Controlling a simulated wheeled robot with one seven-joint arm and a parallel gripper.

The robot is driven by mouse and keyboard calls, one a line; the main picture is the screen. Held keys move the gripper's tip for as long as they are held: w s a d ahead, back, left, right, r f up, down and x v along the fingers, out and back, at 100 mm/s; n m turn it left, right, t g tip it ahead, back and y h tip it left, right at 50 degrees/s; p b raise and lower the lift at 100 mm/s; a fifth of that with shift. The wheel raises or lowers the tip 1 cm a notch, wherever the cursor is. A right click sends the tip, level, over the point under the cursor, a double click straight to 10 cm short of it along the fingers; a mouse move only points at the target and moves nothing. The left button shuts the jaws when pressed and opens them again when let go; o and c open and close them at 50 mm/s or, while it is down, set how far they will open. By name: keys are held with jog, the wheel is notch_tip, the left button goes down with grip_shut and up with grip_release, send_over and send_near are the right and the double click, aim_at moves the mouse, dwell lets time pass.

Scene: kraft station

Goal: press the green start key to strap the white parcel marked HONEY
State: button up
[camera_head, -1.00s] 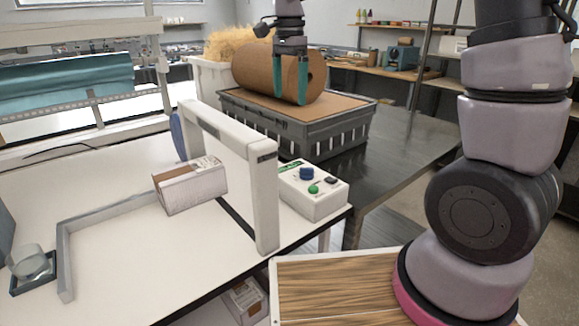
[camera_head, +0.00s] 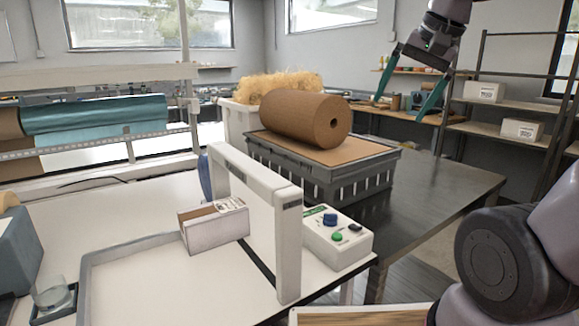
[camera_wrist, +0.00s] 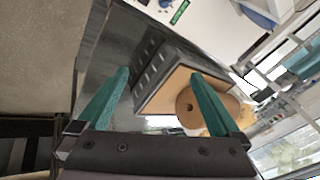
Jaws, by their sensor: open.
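The white parcel (camera_head: 214,230) with a label and a brown strip on top lies on the white table, partly beside the white strapping arch (camera_head: 287,240). I cannot read its marking. The green start key (camera_head: 337,237) is on the white control box (camera_head: 350,252) right of the arch, with a blue knob (camera_head: 330,220) and a black key (camera_head: 355,227). In the wrist view the control box shows only in part at the top (camera_wrist: 170,8). My gripper (camera_head: 406,103) is open and empty, high up at the back right, well away from the control box; its teal fingers also frame the wrist view (camera_wrist: 165,92).
A grey crate (camera_head: 325,187) on the dark table carries a brown paper roll (camera_head: 305,120). A grey guide rail (camera_head: 105,255) and a glass (camera_head: 52,293) are on the white table at left. Shelves (camera_head: 515,90) stand at right. The air above the control box is clear.

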jog(key=s+d, duration=0.1)
jog(key=s+n+t, duration=0.1)
jog(key=s+d+f+t, duration=0.1)
jog(key=s, duration=0.1)
jog(key=shift+d, duration=0.3)
grip_shut()
dwell(1.4)
